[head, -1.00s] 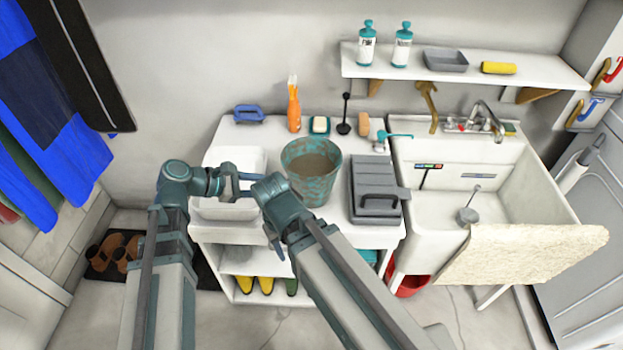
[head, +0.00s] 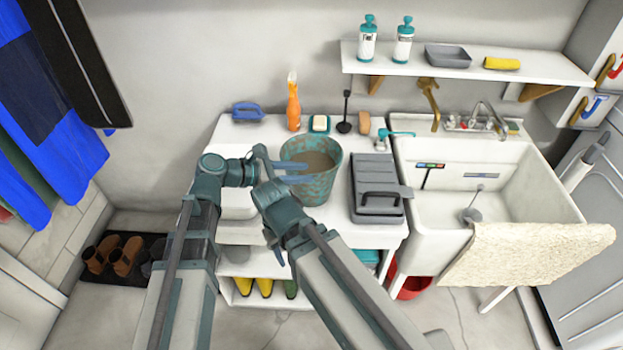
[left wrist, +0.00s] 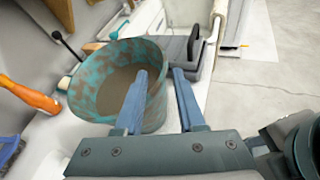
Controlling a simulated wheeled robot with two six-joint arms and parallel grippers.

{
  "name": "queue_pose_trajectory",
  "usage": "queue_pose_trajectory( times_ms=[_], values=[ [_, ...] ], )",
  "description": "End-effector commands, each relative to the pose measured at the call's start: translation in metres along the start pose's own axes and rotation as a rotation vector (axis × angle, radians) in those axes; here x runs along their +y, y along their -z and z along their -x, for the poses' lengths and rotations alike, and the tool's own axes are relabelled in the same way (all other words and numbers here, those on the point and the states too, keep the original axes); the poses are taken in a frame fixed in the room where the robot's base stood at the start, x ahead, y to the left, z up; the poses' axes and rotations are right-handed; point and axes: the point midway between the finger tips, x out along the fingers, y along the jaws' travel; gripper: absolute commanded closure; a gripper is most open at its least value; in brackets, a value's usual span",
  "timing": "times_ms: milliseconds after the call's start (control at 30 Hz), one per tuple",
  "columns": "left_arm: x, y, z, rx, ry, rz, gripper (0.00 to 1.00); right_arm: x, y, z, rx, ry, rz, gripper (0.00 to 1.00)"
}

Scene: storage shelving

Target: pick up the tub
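The tub is a round teal container with brownish patches (head: 322,193), standing upright on the white bench and open at the top. My left gripper (head: 309,173) is open at the tub's near left side, its two blue fingers pointing right across it. In the left wrist view the tub (left wrist: 92,92) lies ahead; one finger of my left gripper (left wrist: 159,73) overlaps its mouth and the other is to the right of its wall. I cannot tell whether either finger touches it. My right arm's wrist is low in front of the bench; its fingers cannot be made out.
On the white bench (head: 345,228), a grey case (head: 375,178) stands close right of the tub. A white basin (head: 235,205) is left, partly behind my left arm. An orange bottle (head: 294,108) and a black plunger-like tool (head: 345,112) stand behind. A sink (head: 520,190) is right.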

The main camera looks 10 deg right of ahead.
Motion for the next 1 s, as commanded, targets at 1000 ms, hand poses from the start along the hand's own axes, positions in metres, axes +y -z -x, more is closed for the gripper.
queue_pose_trajectory(
  times_ms=[1000],
  values=[
    [0.0,0.0,-0.056,0.0,0.001,-0.001,0.9,-0.002,0.001,-0.021,0.0,0.0,0.0,0.5]
  ],
)
